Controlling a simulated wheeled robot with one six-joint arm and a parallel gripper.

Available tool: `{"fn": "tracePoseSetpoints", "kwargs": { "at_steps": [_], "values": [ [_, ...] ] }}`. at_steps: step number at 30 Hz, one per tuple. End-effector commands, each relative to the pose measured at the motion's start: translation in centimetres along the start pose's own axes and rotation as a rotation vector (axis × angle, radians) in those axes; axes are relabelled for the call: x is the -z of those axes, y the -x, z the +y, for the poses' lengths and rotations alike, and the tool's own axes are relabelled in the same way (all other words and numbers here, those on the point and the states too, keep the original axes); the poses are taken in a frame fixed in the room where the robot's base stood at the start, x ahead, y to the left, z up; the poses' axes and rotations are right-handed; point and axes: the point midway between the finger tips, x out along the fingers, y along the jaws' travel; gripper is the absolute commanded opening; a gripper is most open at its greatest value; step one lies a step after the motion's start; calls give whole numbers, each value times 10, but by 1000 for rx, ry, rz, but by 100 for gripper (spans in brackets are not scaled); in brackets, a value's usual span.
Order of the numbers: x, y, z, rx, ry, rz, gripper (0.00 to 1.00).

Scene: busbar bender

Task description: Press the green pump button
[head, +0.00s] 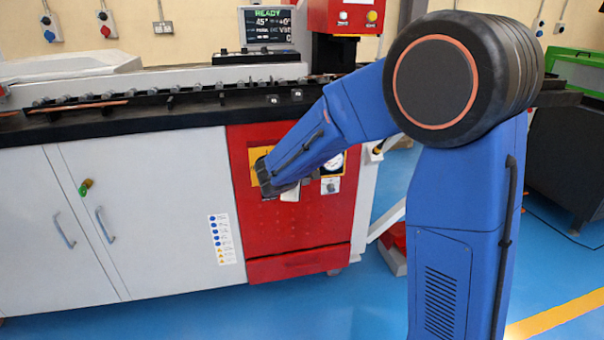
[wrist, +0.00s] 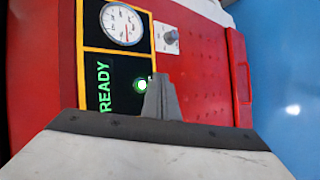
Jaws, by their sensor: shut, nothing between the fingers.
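The green pump button (wrist: 142,85) shows in the wrist view as a small lit round button with a bright centre, beside green READY lettering (wrist: 103,87) on a black panel with a yellow border. My gripper (wrist: 160,80) is shut and empty. In the wrist view its tip lies just to the right of the button and partly overlaps its edge; I cannot tell whether they touch. In the head view my forearm and wrist hide the button and most of the panel on the red cabinet (head: 290,230).
A dial gauge (wrist: 122,23) and a grey knob (wrist: 169,37) sit near the button. The dark bench top (head: 110,122) overhangs the red cabinet and the white cabinet (head: 150,190). A monitor (head: 268,26) reading READY stands behind. Blue floor is clear at the front.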

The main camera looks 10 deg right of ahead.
Motion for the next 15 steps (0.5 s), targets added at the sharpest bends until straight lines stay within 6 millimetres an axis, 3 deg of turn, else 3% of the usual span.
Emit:
{"fn": "tracePoseSetpoints", "kwargs": {
  "at_steps": [9,15],
  "values": [
    [-12,17,-12,0,1,0,0],
    [-13,18,-13,0,0,0,0]
  ]
}}
